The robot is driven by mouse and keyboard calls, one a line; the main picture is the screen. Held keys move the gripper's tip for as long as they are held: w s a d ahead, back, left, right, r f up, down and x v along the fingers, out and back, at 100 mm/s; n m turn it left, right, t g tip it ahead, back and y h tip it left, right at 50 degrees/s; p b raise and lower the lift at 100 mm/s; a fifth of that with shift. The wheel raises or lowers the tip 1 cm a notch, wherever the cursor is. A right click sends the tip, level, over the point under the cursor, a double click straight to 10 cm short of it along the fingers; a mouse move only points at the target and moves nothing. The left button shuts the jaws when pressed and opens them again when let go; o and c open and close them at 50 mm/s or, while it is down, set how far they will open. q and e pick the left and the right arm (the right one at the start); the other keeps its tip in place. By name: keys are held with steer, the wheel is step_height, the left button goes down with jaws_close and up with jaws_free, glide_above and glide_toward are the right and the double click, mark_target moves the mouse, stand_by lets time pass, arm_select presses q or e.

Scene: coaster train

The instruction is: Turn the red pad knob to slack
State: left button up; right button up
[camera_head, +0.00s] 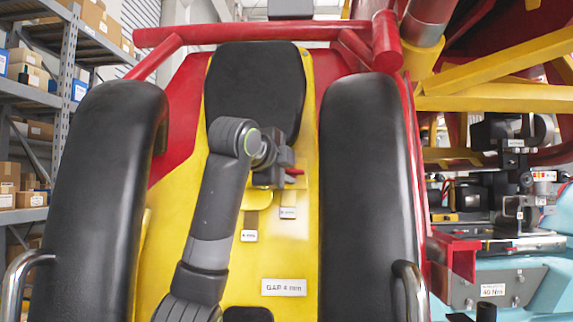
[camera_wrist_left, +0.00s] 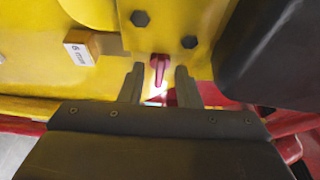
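The red pad knob (camera_wrist_left: 158,68) is a small red lever on the yellow seat shell, just below two dark bolts in the left wrist view. In the head view a bit of red (camera_head: 294,172) shows beside my gripper. My left gripper (camera_wrist_left: 160,82) is open, with one finger on each side of the knob and space between each finger and the knob. In the head view my left gripper (camera_head: 275,172) is at the seat's middle, below the black headrest (camera_head: 255,90), and partly hides the knob's surroundings. My right gripper is not in view.
Black padded bolsters (camera_head: 95,200) and (camera_head: 365,200) flank the yellow shell. Two small tags (camera_head: 249,236) and (camera_head: 288,213) and a "GAP 4 mm" plate (camera_head: 284,287) sit below the gripper. A tagged wooden block (camera_wrist_left: 80,50) is left of the knob. A metal fixture (camera_head: 515,190) stands right.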

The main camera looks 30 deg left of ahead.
arm_select(q)
jaws_close()
steer(key=shift+f, duration=0.1)
